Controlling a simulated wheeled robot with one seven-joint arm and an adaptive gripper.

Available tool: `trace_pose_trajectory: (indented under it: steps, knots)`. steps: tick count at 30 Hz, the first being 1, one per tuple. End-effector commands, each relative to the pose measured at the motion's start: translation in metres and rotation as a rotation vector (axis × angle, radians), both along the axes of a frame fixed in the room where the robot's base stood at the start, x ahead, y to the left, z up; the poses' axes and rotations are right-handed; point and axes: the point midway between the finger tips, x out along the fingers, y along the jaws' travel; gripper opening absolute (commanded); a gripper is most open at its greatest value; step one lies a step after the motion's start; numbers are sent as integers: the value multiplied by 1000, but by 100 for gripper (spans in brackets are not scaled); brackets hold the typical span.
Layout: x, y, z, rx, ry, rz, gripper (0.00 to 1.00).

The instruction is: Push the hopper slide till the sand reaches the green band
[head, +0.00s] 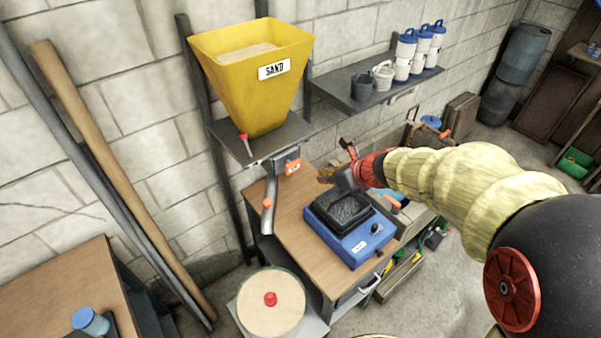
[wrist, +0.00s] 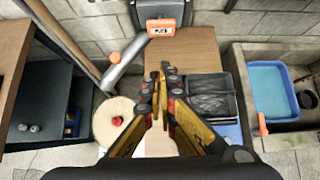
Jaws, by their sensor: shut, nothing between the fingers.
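The yellow hopper (head: 236,75), labelled SAND, stands on a wall shelf at upper centre in the head view, with sand inside. Below its shelf is a grey chute (head: 270,203) with an orange tagged block (head: 293,167) at its top. The block also shows in the wrist view (wrist: 161,27). A small red-tipped lever (head: 244,138) is at the shelf's front edge. My gripper (head: 325,177) is shut and empty, right of the block and apart from it. In the wrist view, its yellow fingers (wrist: 164,68) meet below the block. I cannot make out a green band.
A blue device (head: 351,243) with a black tray of dark grains stands on the wooden bench (head: 290,212). A round lidded drum (head: 271,302) with a red knob stands in front. Poles (head: 120,180) lean at left. A wall shelf (head: 375,92) holds cups and white bottles.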

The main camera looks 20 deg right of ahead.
Motion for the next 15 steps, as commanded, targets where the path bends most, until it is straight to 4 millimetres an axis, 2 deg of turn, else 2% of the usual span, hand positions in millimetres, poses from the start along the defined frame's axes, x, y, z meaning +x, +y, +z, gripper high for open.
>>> trace_pose_trajectory:
  steps: [8,15]
  knots:
    - [7,3,-10,0,3,2,0]
    - [34,15,-42,0,3,1,0]
